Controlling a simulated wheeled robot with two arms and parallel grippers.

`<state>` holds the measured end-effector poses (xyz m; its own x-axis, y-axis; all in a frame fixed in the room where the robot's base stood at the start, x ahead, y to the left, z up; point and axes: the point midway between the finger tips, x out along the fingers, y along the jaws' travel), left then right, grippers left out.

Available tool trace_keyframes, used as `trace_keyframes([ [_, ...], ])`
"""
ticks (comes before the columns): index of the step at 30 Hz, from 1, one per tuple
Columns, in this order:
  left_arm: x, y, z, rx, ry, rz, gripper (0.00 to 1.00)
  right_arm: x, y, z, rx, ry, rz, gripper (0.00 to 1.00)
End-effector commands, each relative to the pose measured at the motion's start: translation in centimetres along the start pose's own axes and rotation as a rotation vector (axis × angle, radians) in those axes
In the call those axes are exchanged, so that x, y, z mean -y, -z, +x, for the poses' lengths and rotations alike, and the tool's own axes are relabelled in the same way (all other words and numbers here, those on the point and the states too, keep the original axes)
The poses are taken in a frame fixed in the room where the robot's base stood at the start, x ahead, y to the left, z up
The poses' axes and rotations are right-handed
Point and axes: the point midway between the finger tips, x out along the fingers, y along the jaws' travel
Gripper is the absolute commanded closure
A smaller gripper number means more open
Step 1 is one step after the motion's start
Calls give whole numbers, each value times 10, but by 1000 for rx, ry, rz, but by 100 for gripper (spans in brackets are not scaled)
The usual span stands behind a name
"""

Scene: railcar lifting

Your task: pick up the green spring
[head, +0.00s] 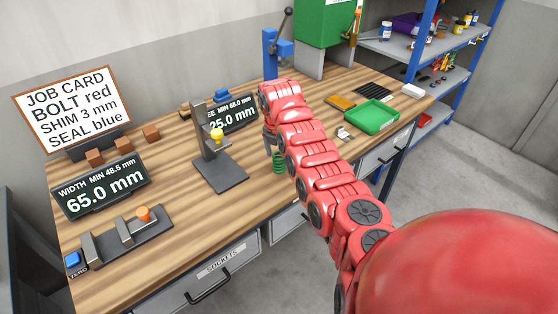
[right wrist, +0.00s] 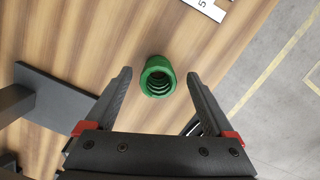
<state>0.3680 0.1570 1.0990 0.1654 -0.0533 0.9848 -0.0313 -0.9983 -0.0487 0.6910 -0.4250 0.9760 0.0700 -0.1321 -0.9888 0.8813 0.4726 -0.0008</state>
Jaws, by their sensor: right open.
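The green spring (head: 279,163) stands upright on the wooden bench, close to its front edge. In the right wrist view the spring (right wrist: 157,76) shows end-on, in the gap between the fingertips, with space on both sides. My right gripper (head: 270,150) is just above and beside the spring in the head view, partly hidden by its own arm. In the right wrist view the right gripper (right wrist: 159,75) is open and empty, its two fingers apart. How far the fingertips are above the bench is hard to tell. My left gripper is not in view.
A dark stand (head: 221,172) with a yellow knob is left of the spring; its base also shows in the wrist view (right wrist: 60,88). A green tray (head: 372,117) lies to the right. A blue press (head: 271,55) stands behind. Drawers (head: 222,270) are below the edge.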

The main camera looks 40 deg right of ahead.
Motion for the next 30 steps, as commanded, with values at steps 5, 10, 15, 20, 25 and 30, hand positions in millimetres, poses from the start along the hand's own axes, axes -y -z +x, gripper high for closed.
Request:
trace_keyframes([
  [5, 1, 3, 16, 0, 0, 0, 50, -2, 4, 25, -2, 3, -1, 12],
  [10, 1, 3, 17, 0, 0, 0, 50, -2, 3, 38, 1, 0, 0, 12],
  [15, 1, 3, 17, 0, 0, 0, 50, -2, 3, 40, 1, -1, 0, 12],
  [20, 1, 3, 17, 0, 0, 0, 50, -2, 3, 40, 1, -1, 0, 35],
  [25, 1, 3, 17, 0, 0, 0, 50, -2, 3, 39, 0, 0, 1, 66],
  [30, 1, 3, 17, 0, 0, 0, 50, -2, 3, 39, 0, 0, 1, 97],
])
